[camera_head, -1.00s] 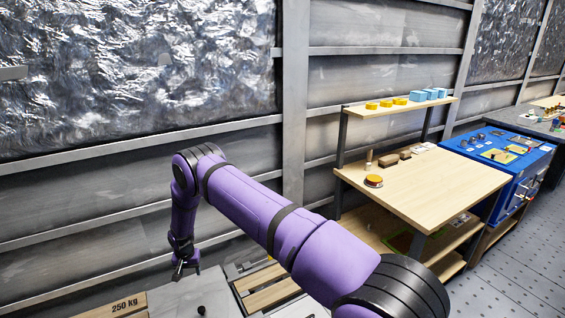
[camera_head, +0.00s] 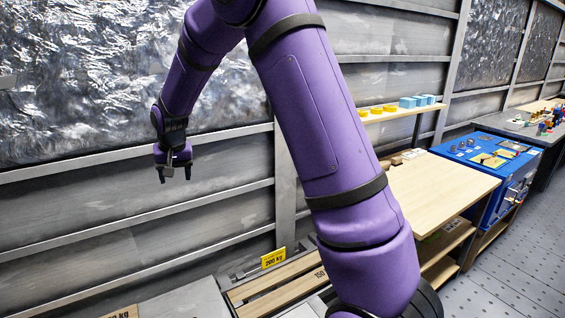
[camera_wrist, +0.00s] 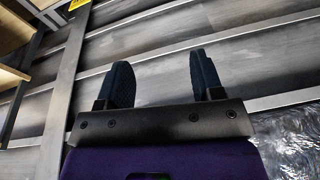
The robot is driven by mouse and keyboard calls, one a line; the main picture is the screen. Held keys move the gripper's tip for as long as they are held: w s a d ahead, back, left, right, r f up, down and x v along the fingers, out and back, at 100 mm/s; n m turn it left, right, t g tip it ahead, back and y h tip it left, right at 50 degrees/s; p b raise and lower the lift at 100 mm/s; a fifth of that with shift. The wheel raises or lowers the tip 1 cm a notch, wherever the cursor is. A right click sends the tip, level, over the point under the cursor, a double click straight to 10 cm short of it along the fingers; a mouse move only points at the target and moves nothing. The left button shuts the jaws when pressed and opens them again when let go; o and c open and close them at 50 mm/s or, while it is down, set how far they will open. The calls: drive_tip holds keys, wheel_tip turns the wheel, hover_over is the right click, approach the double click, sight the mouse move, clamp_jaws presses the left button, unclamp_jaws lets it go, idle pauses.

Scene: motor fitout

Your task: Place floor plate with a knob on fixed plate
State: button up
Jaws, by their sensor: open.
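My gripper (camera_head: 174,175) hangs at the left of the head view, fingers pointing down in front of the wall, well above the floor panels. It is open and empty. In the wrist view its two dark fingers (camera_wrist: 162,75) stand apart with only wall between them. A grey floor panel (camera_head: 185,302) shows at the bottom edge of the head view, far below the gripper. No knob is visible on the part in view. I cannot tell which panel is the fixed plate.
Wooden slats (camera_head: 268,286) lie in the floor beside a yellow 200 kg sign (camera_head: 273,258). A wooden workbench (camera_head: 440,190) and a blue bench (camera_head: 490,165) stand at the right along the wall. My arm hides part of the workbench.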

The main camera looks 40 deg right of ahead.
drive_tip(key=s+d+r+n+t, duration=0.1)
drive_tip(key=s+d+r+n, duration=0.1)
drive_tip(key=s+r, duration=1.55)
drive_tip(key=s+d+f+n+t, duration=0.1)
drive_tip(key=s, duration=2.2)
drive_tip(key=shift+s+d+t, duration=0.25)
drive_tip(key=shift+s+t, duration=0.05)
